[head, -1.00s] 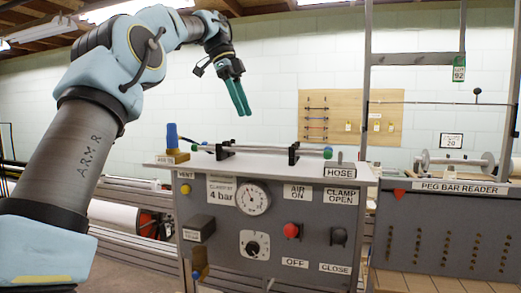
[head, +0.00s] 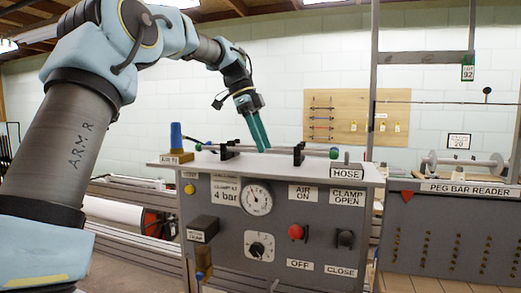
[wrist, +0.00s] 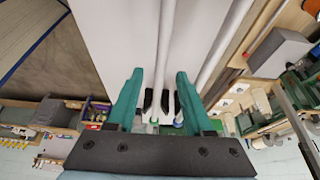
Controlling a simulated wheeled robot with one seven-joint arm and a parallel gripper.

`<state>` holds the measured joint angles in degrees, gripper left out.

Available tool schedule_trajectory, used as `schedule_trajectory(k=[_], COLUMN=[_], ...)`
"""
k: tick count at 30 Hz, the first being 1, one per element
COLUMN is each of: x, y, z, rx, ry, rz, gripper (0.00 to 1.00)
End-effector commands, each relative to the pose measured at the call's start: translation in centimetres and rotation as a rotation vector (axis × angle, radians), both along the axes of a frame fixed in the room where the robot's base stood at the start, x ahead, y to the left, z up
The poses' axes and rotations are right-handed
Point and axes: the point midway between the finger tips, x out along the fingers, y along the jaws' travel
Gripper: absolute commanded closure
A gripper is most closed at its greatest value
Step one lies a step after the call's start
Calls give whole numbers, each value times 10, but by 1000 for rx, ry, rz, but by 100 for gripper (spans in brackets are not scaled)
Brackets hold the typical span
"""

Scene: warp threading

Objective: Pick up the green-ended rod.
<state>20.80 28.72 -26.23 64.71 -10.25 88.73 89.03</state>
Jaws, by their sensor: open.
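The green-ended rod (head: 287,150) lies across black holders on the console top in the head view; a green end (head: 334,153) shows at the right. In the wrist view, a pale rod (wrist: 163,50) with a green end runs between my fingers in the picture. A second pale rod (wrist: 222,50), its end bluish, passes by the right finger. My gripper (head: 262,150) is open, its teal fingers pointing down by the middle of the rod; it also shows in the wrist view (wrist: 158,75). Its exact height above the rod is unclear.
Two black holders (head: 299,153) stand on the console top (head: 355,173). A blue-topped knob (head: 176,136) stands at its left edge. The peg bar reader (head: 440,230) is to the right. A pegboard (head: 345,118) hangs on the wall behind.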

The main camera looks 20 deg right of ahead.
Motion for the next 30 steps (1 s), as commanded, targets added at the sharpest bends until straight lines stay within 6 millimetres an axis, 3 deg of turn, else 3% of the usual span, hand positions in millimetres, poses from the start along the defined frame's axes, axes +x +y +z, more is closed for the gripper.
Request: schedule_trajectory(k=[10, 24, 30], x=[-2, -2, -2], y=[-2, -2, -2], z=[-8, -8, -8], rx=[-1, -1, -1], ry=[-1, -1, -1], rz=[0, 0, 0], gripper=[48, 100, 100])
